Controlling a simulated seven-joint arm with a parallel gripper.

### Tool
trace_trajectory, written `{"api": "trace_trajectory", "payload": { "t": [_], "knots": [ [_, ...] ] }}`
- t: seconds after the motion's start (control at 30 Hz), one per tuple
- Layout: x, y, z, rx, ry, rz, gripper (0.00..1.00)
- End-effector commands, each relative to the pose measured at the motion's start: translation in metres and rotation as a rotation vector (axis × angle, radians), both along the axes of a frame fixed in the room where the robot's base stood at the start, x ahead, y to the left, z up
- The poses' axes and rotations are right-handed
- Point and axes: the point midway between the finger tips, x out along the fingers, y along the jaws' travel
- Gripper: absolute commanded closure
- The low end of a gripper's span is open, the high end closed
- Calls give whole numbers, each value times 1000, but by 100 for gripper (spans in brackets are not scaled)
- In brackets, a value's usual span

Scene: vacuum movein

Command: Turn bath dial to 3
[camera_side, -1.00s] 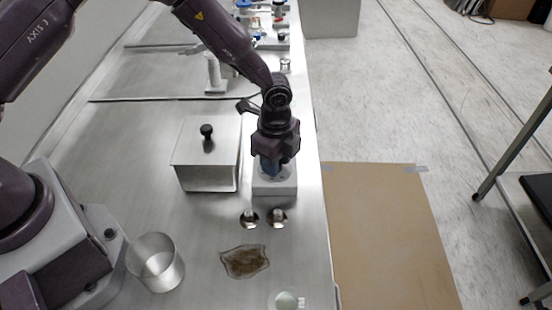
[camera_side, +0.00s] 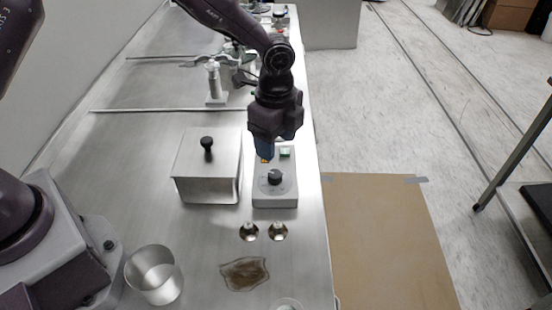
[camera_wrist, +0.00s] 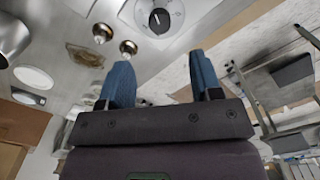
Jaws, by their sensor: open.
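The bath dial (camera_side: 275,177) is a black knob on a round scale on top of a grey control box (camera_side: 275,198). In the wrist view the dial (camera_wrist: 160,20) shows at the top with a white pointer line; its numbers are too small to read. My gripper (camera_side: 265,156) is above and behind the dial, apart from it. In the wrist view its blue fingers (camera_wrist: 158,75) are spread with nothing between them. A small green switch (camera_side: 285,152) shows on the box behind the dial. The metal bath (camera_side: 207,180) with a black-knobbed lid stands left of the box.
Two small metal pieces (camera_side: 263,231) stand in front of the box. A white stand (camera_side: 214,85) is behind the bath. The bench's right edge is close to the box.

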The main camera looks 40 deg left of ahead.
Motion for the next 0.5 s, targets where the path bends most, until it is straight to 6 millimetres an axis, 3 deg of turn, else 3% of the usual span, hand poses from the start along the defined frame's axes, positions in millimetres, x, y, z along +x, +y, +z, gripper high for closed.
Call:
{"api": "trace_trajectory", "payload": {
  "t": [0.2, 0.5],
  "knots": [
    [0, 0, 32, -1, -2, 1, 41],
    [0, 0, 40, 0, 1, 0, 41]
  ]
}}
